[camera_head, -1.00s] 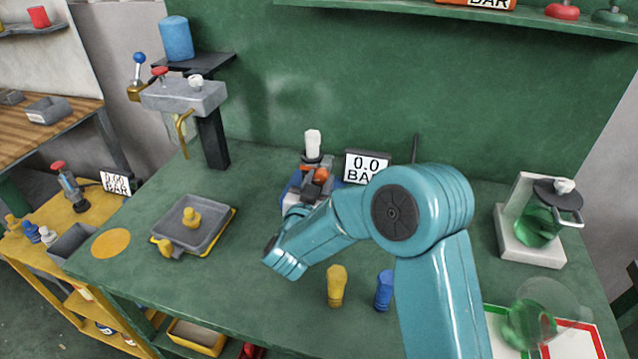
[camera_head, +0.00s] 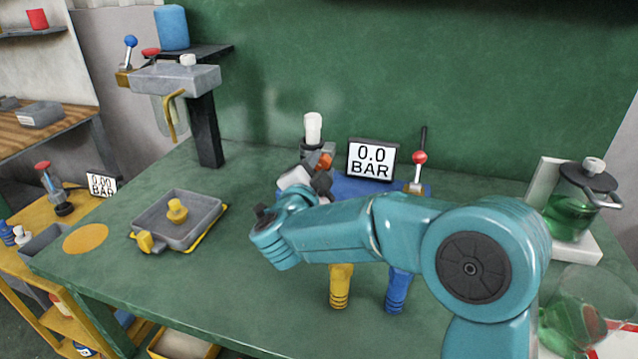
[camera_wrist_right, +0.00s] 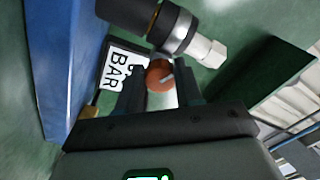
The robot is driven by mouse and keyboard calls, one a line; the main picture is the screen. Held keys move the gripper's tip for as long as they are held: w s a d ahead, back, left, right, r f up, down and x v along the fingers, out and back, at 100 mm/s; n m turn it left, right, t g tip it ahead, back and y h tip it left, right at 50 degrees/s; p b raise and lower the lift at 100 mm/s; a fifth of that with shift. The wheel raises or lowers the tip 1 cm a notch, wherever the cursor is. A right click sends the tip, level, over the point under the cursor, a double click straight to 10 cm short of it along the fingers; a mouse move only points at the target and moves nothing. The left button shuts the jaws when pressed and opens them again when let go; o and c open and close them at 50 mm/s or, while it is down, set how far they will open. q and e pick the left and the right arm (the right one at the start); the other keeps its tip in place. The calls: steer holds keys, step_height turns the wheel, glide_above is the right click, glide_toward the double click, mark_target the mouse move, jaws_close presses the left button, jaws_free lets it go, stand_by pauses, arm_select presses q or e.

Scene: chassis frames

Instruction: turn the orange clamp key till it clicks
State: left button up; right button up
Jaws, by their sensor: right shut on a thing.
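The orange clamp key (camera_head: 325,160) is on the fixture on the blue base, below a white-capped fitting (camera_head: 313,128). My right gripper (camera_head: 318,184) reaches it from the front and partly hides it. In the right wrist view the orange key (camera_wrist_right: 159,75) sits between the two dark fingers of my right gripper (camera_wrist_right: 160,88), which are shut on it. A dark cylinder with a metal collar (camera_wrist_right: 178,32) lies just beyond the key. How far the key is turned cannot be told. My left gripper is not in view.
A display (camera_head: 372,160) reading 0.0 BAR stands right of the clamp, beside a red-knobbed lever (camera_head: 419,158). Yellow (camera_head: 340,287) and blue (camera_head: 397,290) pegs stand in front, close to my arm. A grey tray (camera_head: 197,210) is on the left. A glass jug (camera_head: 572,212) stands right.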

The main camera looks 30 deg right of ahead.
steer(key=shift+m+b, duration=1.15)
steer(key=shift+m, duration=0.05)
steer(key=shift+r, duration=0.1)
steer(key=o, duration=1)
steer(key=shift+o, duration=0.2)
steer(key=v, duration=1.6)
steer(key=shift+a, duration=0.15)
